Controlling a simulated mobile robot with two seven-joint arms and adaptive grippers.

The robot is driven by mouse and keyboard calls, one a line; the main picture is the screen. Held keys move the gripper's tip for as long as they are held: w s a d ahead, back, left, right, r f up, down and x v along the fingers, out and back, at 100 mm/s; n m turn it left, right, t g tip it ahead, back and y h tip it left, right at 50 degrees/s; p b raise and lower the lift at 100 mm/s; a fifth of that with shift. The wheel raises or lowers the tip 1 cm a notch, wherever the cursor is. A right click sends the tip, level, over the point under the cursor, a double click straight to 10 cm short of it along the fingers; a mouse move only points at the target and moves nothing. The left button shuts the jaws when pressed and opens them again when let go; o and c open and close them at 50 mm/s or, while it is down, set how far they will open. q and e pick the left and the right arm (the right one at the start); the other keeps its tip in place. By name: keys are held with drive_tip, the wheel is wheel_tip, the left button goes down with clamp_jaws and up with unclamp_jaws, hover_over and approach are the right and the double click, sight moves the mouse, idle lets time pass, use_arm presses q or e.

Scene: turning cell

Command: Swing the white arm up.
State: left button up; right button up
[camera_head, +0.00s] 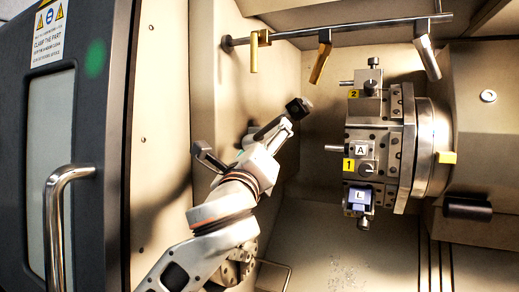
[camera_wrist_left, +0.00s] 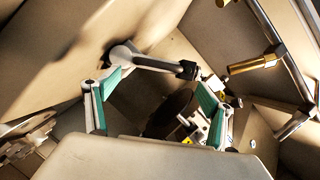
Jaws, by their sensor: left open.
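The white arm (camera_wrist_left: 150,62) shows in the left wrist view. It runs from a dark round pivot at the wall, on the left, to a black block at its free end. In the head view a black block (camera_head: 299,107) shows just past my gripper; most of the arm is hidden there. My left gripper (camera_head: 243,137) is open and empty. In the left wrist view its two teal-padded fingers (camera_wrist_left: 152,100) stand apart, with the white arm beyond them. The black end lies nearer the right finger. I cannot tell any contact. My right gripper is not in view.
A tool turret (camera_head: 375,150) with labelled stations stands right of my gripper. A rail (camera_head: 340,31) with brass nozzles crosses above. The machine door (camera_head: 115,120) with its bar handle (camera_head: 55,205) is on the left. Open space lies between gripper and turret.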

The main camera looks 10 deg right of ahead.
use_arm(q)
drive_tip(key=v, duration=0.3)
drive_tip(key=shift+s, duration=0.15)
